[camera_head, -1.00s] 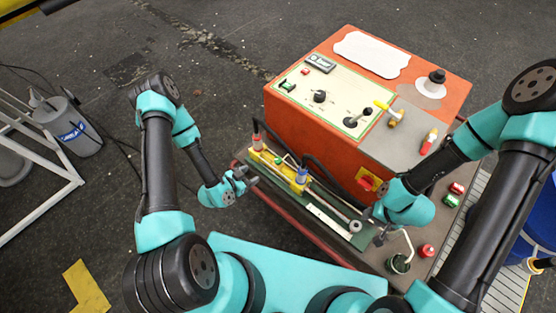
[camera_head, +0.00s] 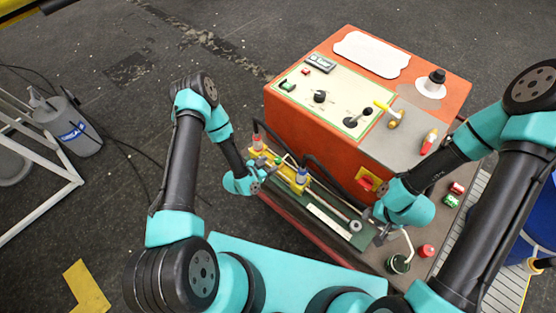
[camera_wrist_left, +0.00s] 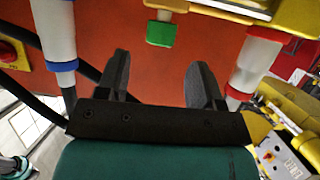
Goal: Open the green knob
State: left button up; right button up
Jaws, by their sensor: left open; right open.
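The green knob (camera_wrist_left: 161,33) shows in the left wrist view as a small green block on the yellow fixture, between a blue-ended and a red-ended fitting. In the head view the green knob (camera_head: 278,160) is a tiny spot on the yellow fixture. My left gripper (camera_head: 268,168) is at the near side of the fixture. In the left wrist view its two dark fingers (camera_wrist_left: 158,75) are spread with nothing between them, and the knob is apart from them, beyond the tips. My right gripper (camera_head: 378,228) is open and empty over the right end of the green tray.
The orange control box (camera_head: 318,118) stands behind the yellow fixture (camera_head: 290,178). A red-ended fitting (camera_wrist_left: 255,60) and a blue-ended fitting (camera_wrist_left: 54,35) flank the left fingers. A dark cup (camera_head: 398,264) and several cans stand at the right.

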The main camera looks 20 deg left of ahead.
aim_at(278, 161)
pick_arm(q)
jog(key=x, duration=0.6)
jog(key=shift+w, duration=0.1)
jog(key=c, duration=0.9)
jog(key=shift+d+n+y, duration=0.1)
jog(key=shift+n+y, duration=0.2)
jog(key=n+t+y, duration=0.1)
jog(key=n+y, duration=0.2)
jog(key=shift+t, duration=0.3)
jog(key=shift+n+y, duration=2.2)
jog(key=shift+y, duration=0.6)
